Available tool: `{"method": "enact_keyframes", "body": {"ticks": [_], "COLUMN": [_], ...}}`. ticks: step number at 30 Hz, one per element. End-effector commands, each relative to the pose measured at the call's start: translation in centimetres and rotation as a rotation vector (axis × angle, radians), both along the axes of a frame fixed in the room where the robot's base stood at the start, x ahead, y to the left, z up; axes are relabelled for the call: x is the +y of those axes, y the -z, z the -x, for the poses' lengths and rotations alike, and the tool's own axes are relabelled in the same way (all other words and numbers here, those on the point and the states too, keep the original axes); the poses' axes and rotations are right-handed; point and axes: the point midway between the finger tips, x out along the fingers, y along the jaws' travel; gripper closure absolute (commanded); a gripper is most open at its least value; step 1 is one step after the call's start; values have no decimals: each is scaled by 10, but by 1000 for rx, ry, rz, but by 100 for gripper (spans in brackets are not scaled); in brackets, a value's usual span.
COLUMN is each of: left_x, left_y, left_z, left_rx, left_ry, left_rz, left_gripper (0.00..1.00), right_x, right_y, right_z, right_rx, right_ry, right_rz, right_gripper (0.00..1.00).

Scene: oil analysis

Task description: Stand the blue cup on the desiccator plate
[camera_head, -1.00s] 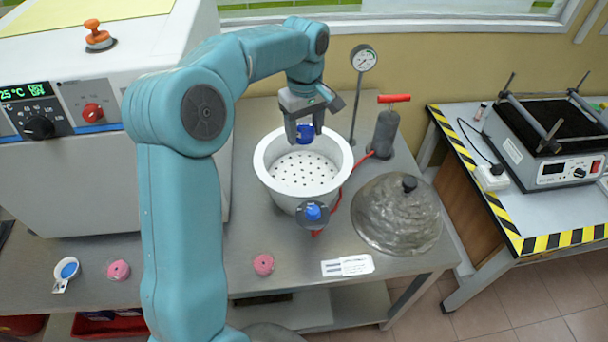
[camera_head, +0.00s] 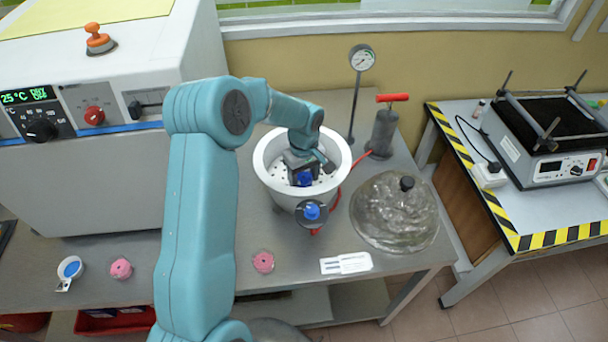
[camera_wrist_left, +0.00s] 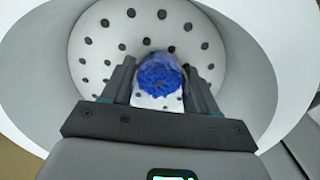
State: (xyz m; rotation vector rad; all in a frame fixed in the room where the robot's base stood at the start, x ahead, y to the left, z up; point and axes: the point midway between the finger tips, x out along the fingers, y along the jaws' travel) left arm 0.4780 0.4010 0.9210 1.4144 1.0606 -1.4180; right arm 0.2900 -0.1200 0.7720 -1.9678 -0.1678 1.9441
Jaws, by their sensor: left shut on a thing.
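The blue cup (camera_head: 304,179) is between the fingers of my left gripper (camera_head: 303,177), inside the white desiccator bowl. The perforated white desiccator plate (camera_wrist_left: 95,50) lies below the cup. I cannot tell whether the cup touches the plate. My right gripper is not in view.
The desiccator bowl's rim (camera_head: 259,150) surrounds my gripper. A blue-knobbed valve (camera_head: 312,211) is on its front. The clear lid (camera_head: 396,215) lies to the right, the pump (camera_head: 383,132) and gauge (camera_head: 362,58) behind.

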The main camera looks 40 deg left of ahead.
Motion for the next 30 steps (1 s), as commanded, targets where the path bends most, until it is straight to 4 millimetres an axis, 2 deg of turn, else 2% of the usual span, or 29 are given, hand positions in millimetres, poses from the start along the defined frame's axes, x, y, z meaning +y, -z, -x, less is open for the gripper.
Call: {"method": "enact_keyframes", "body": {"ticks": [7,8,10,18,21,22,26,30], "left_x": [0,0,0,0,0,0,0,0], "left_y": [4,4,2,2,-4,-5,-29,-64], "left_z": [0,0,0,0,0,-1,-1,-1], "left_rx": [-1,-1,0,0,0,-2,-6,-7], "left_ry": [0,0,0,0,0,0,-2,0], "left_rz": [0,0,0,0,0,-1,-1,-1], "left_gripper": [72,38,16,16,16,16,16,16], "right_x": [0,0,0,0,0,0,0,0], "right_y": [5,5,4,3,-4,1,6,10], "right_z": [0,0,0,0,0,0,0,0], "right_rx": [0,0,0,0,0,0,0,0], "right_ry": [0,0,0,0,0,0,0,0], "right_rz": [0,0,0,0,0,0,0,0], "right_gripper": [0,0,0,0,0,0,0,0]}}
